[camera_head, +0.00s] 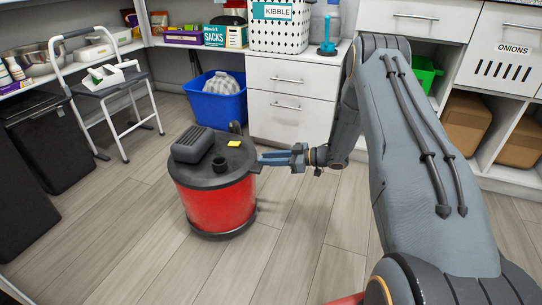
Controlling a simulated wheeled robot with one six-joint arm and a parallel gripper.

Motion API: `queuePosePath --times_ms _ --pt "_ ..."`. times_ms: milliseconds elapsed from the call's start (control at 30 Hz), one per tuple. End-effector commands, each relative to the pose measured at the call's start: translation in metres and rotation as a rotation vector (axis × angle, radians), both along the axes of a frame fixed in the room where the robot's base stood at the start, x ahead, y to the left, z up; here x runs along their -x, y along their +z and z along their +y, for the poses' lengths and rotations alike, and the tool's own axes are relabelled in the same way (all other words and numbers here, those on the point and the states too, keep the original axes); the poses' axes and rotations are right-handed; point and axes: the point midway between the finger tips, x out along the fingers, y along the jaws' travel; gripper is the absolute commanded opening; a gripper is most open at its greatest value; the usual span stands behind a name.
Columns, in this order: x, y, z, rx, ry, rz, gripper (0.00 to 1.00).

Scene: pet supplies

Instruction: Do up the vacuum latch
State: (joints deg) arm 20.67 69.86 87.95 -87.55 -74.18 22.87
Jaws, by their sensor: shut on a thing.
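A red canister vacuum (212,205) with a black lid (205,172) stands upright on the floor. A dark motor housing, a round port and a small yellow label sit on its lid. My gripper (262,160) reaches in from the right and touches the vacuum's right side at the lid rim. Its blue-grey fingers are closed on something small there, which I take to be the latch. The fingers hide the latch, so I cannot tell its position.
A blue bin (216,97) and white drawers (293,98) stand behind the vacuum. A white step stool (108,88) and black bins (58,130) are at the left. The wooden floor (120,215) in front is clear.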

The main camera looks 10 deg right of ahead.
Motion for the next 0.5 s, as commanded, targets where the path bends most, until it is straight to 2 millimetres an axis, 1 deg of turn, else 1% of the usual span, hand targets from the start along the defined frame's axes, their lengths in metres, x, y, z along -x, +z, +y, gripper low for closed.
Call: queuePosePath --times_ms 33,500 --pt "0.0003 0.0039 0.0015 0.013 0.001 0.007 0.04" --pt "-0.0013 0.0017 0.0023 0.039 0.0 0.022 0.04"
